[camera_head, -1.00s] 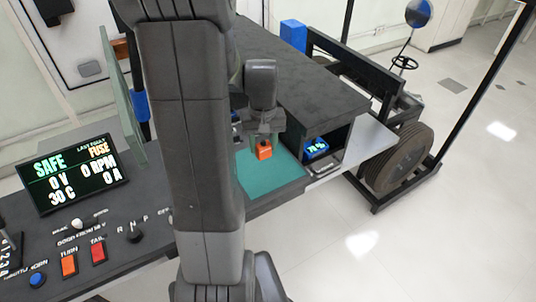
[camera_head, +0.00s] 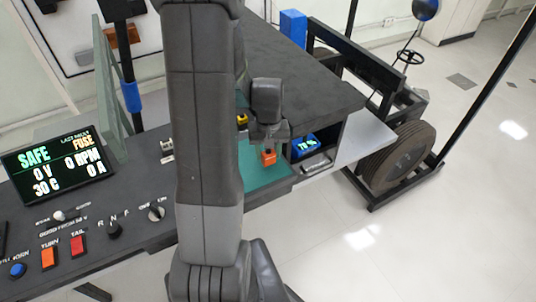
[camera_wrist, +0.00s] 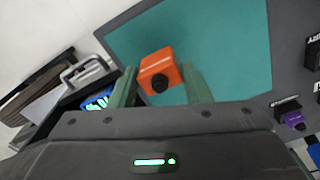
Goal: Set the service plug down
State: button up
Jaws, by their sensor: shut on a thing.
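The orange service plug (camera_head: 269,158) is between the fingers of my gripper (camera_head: 268,146), over the teal mat (camera_head: 258,174). In the wrist view the orange plug (camera_wrist: 160,70), with a dark round knob on its near side, sits between the two greenish fingers of my gripper (camera_wrist: 160,84). The teal mat (camera_wrist: 225,45) spreads behind and below it. My gripper is shut on the plug. I cannot tell whether the underside of the plug touches the mat.
A dark bay with a lit display (camera_head: 306,145) and a handle (camera_head: 318,164) is right of the mat. The control panel (camera_head: 130,215) with a screen (camera_head: 55,160) lies at left. A wheel (camera_head: 398,157) stands at right. My arm hides part of the bench.

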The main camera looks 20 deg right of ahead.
jog(key=shift+f, duration=1)
jog(key=shift+f, duration=0.1)
jog(key=shift+f, duration=0.15)
jog(key=o, duration=1)
notch_tip(320, 180, up, 12)
jog(key=shift+r, duration=0.25)
